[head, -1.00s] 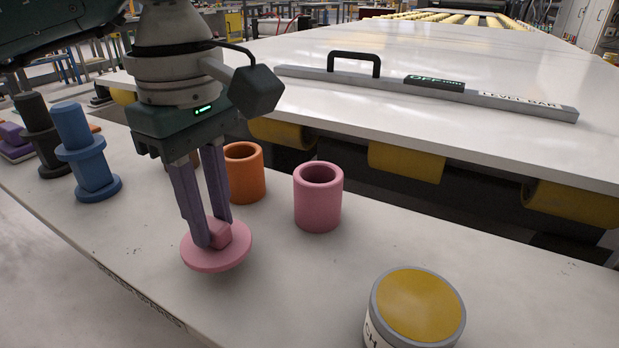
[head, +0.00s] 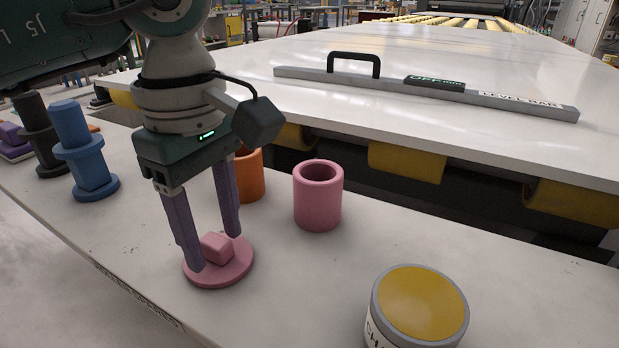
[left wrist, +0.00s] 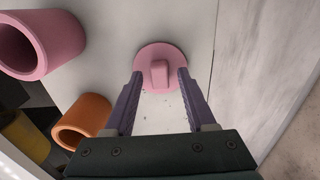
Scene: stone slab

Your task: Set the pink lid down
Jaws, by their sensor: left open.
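The pink lid (head: 219,266), a flat disc with a block-shaped knob, lies on the pale bench top in front of the cups. In the left wrist view the lid (left wrist: 160,68) shows with its knob between the fingertips. My left gripper (head: 217,251) is open around the knob, with a gap on each side of it; it also shows in the left wrist view (left wrist: 160,75). The pink cup (head: 317,197) stands upright and open-topped, right of the gripper. My right gripper is not in view.
An orange cup (head: 250,176) stands behind the gripper. Blue (head: 87,155) and black (head: 38,135) stacked pieces stand at left. A yellow-topped can (head: 420,303) stands at front right. A white slab (head: 450,130) with a level bar (head: 430,91) lies behind. The bench between lid and can is clear.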

